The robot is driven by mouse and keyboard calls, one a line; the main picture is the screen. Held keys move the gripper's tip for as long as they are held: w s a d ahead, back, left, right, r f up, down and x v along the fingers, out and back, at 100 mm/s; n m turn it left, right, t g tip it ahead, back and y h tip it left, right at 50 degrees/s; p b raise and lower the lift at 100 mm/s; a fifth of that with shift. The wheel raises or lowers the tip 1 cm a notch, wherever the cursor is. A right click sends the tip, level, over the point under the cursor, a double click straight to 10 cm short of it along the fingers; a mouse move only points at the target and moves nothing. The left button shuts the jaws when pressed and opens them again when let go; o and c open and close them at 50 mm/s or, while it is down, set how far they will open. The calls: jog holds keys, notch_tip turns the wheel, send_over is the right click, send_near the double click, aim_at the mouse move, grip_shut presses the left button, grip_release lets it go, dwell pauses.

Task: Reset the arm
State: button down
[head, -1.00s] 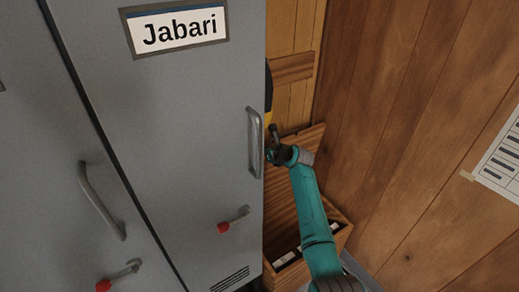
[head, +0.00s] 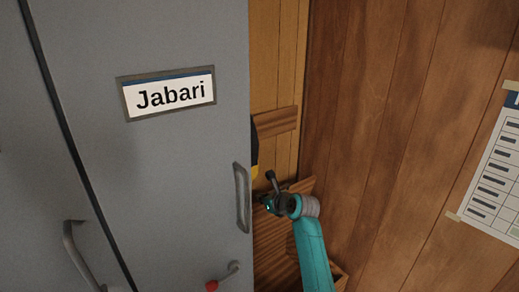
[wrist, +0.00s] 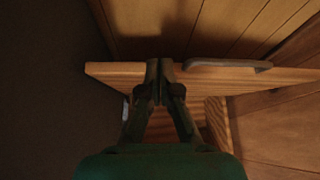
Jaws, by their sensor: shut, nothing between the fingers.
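My gripper (wrist: 158,82) is shut and empty in the wrist view, its fingertips pointing at a wooden board with a grey handle (wrist: 228,65). I cannot tell whether the fingertips touch the board. In the head view my teal arm rises from the bottom, and my gripper (head: 268,202) is partly hidden at its end, beside the right edge of the grey locker.
The grey locker door (head: 185,160) labelled "Jabari" stands close on the left, with a handle (head: 242,198) and a red-tipped lever (head: 223,276). A wooden wall (head: 400,130) closes the right side, with a paper chart (head: 492,178) taped on it.

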jog(key=s+d+f+n+t+h, duration=0.15)
jog(key=s+d+f+n, duration=0.3)
jog(key=s+f, duration=0.65)
jog(key=s+d+f+n+h, duration=0.25)
jog(key=s+d+f, duration=0.25)
jog(key=s+f, duration=0.65)
jog(key=s+d+f+n, duration=0.2)
jog(key=s+d+n, duration=0.15)
jog(key=s, duration=0.85)
jog(key=s+d+r+n+t+h, duration=0.15)
jog(key=s+n, duration=0.25)
jog(key=s, duration=0.6)
jog(key=s+d+r+n+h, duration=0.1)
jog(key=s+d+r+n, duration=0.2)
jog(key=s, duration=0.8)
jog(key=s+r+n+t, duration=0.1)
jog(key=s+r+n, duration=0.9)
jog(key=s+r, duration=0.4)
jog(key=shift+s+d, duration=0.45)
jog(key=shift+s, duration=0.35)
jog(key=shift+a+n+h, duration=0.1)
jog(key=shift+n+h, duration=0.15)
